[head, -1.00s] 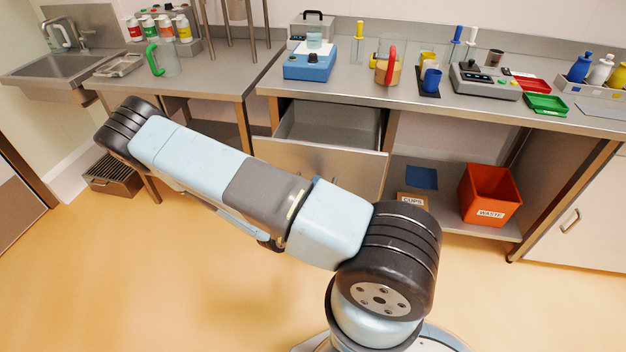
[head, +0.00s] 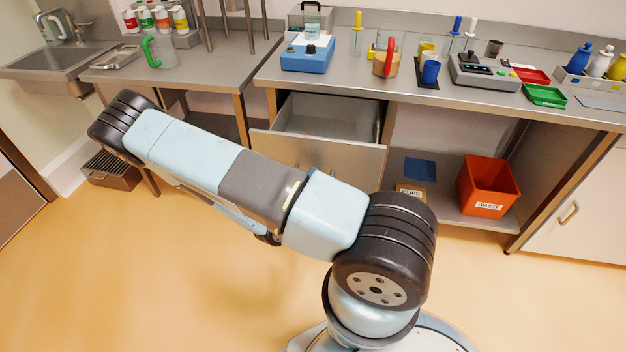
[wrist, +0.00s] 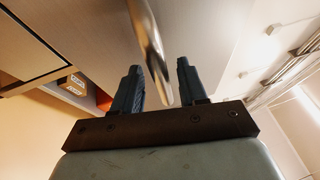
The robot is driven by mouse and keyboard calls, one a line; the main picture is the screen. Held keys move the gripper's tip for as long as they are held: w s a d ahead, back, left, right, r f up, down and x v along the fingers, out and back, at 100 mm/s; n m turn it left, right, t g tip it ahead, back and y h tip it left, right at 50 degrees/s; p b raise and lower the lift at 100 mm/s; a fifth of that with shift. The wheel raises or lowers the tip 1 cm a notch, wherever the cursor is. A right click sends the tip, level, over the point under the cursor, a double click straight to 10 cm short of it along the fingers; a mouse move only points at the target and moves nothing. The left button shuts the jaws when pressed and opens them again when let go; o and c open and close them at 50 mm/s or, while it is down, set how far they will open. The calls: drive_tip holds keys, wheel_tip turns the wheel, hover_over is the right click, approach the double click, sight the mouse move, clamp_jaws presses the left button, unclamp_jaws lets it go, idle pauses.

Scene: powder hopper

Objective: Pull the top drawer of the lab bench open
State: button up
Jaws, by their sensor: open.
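The top drawer of the lab bench stands open in the head view. Its grey inside (head: 330,117) shows, and its pale front panel (head: 335,157) stands out from the bench. My arm hides the panel's lower part, and the handle is not visible there. In the wrist view, my gripper (wrist: 159,70) is open, with two dark fingers apart. A shiny metal handle bar (wrist: 150,45) runs between the fingers, in front of a pale panel (wrist: 95,30). I cannot tell whether either finger touches the bar. My gripper is out of sight in the head view.
The bench top (head: 340,84) carries a blue device (head: 307,56), a scale (head: 484,72) and several cups and trays. An orange waste bin (head: 487,186) and a cups box (head: 410,192) sit on the low shelf. The floor (head: 130,270) at the left is clear.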

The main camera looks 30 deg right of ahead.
drive_tip(key=v, duration=1.3)
drive_tip(key=shift+s+a, duration=0.2)
drive_tip(key=shift+a, duration=0.1)
drive_tip(key=shift+f, duration=0.15)
wheel_tip(320, 180, up, 24)
drive_tip(key=s+d+m+g+y, duration=0.25)
drive_tip(key=m+g+y, duration=0.8)
drive_tip(key=m, duration=1.35)
drive_tip(key=s+r+m+t+y, duration=0.3)
drive_tip(key=s+r+m, duration=0.2)
drive_tip(key=r+m, duration=0.3)
drive_tip(key=s+r+m+t+y, duration=0.3)
drive_tip(key=r+m, duration=0.5)
drive_tip(key=r, duration=0.7)
drive_tip(key=shift+s+d+r+m+t+y, duration=0.35)
drive_tip(key=shift+s+y, duration=0.2)
drive_tip(key=shift+s, duration=0.55)
